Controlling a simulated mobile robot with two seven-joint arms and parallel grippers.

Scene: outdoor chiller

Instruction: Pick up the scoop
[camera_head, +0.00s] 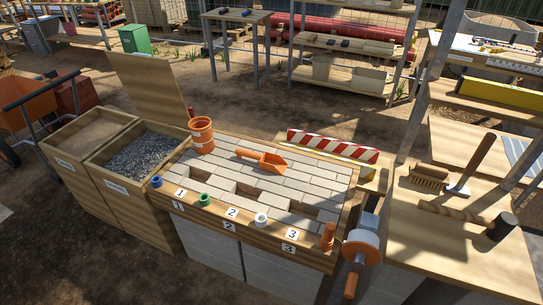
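The orange scoop (263,159) lies on the paved block top of the workbench (345,197), toward its back. Its handle points left and its open bowl points right. Nothing covers it. An orange bucket (202,134) stands to its left on the same top. Neither of my grippers is in view.
Rectangular gaps open in the block top, with caps and number labels along the front. Wooden bins of sand (88,136) and gravel (148,160) adjoin at left. A red-and-white striped barrier (332,146) runs behind. A crank device (360,247) and a tool table (470,250) stand right.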

